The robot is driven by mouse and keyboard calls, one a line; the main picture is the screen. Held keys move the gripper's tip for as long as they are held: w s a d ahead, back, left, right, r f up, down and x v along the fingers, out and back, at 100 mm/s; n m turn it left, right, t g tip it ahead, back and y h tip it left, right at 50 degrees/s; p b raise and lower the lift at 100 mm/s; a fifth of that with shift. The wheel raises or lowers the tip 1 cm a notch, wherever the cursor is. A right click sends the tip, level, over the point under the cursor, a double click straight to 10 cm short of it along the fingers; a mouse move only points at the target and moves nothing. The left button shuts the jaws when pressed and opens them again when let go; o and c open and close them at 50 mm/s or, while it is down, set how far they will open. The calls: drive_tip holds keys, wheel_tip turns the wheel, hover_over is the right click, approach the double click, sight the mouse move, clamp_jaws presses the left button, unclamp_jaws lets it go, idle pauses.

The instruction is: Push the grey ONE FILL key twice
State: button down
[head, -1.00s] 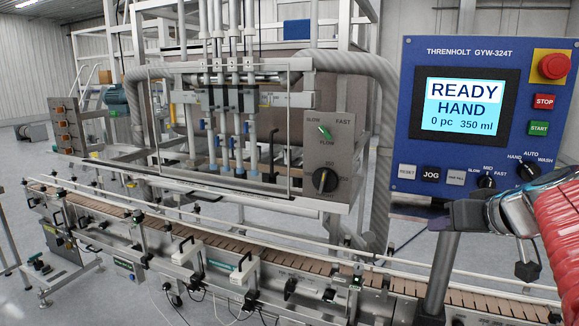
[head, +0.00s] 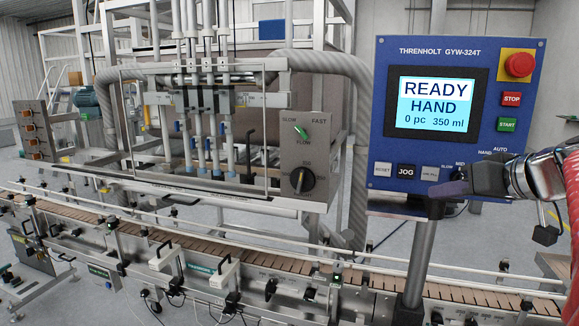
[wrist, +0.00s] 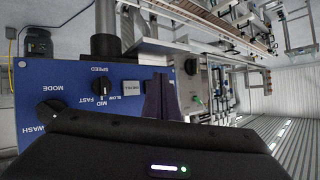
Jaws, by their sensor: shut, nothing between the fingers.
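The grey ONE FILL key (head: 429,173) sits on the lower part of the blue control panel (head: 385,140), right of the black JOG key (head: 406,171). In the wrist view the ONE FILL key (wrist: 131,85) shows upside down, just left of my fingers. In the wrist view my gripper (wrist: 160,98) hides the panel right of the key. I cannot tell how far the tip is from the panel. The display (head: 436,104) reads READY, HAND, 0 pc, 350 ml.
The SPEED knob (wrist: 103,87) and MODE knob (wrist: 50,113) stand out from the panel near my gripper. The RESET key (head: 383,170) is left of JOG. A red emergency button (head: 518,65), STOP and START are higher up. A conveyor (head: 270,262) runs below.

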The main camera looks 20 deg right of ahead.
approach(423, 179)
drive_tip(key=shift+a+f+x, duration=0.1)
drive_tip(key=shift+a+x, duration=0.1)
drive_tip(key=shift+x, duration=0.9)
drive_tip(key=shift+a+f+x, duration=0.1)
drive_tip(key=shift+a+x, duration=0.1)
drive_tip(key=shift+x, duration=0.9)
idle(0.4)
drive_tip(key=shift+w+d, duration=0.2)
drive_tip(key=shift+w+d, duration=0.25)
drive_tip(key=shift+w, duration=0.1)
idle(1.0)
drive_tip(key=shift+s, duration=0.1)
drive_tip(key=shift+s+a, duration=0.5)
drive_tip(key=shift+s, duration=0.1)
idle(0.4)
drive_tip(key=shift+s+a, duration=0.7)
drive_tip(key=shift+s, duration=0.35)
drive_tip(key=shift+s+a, duration=0.7)
drive_tip(key=shift+s, duration=0.35)
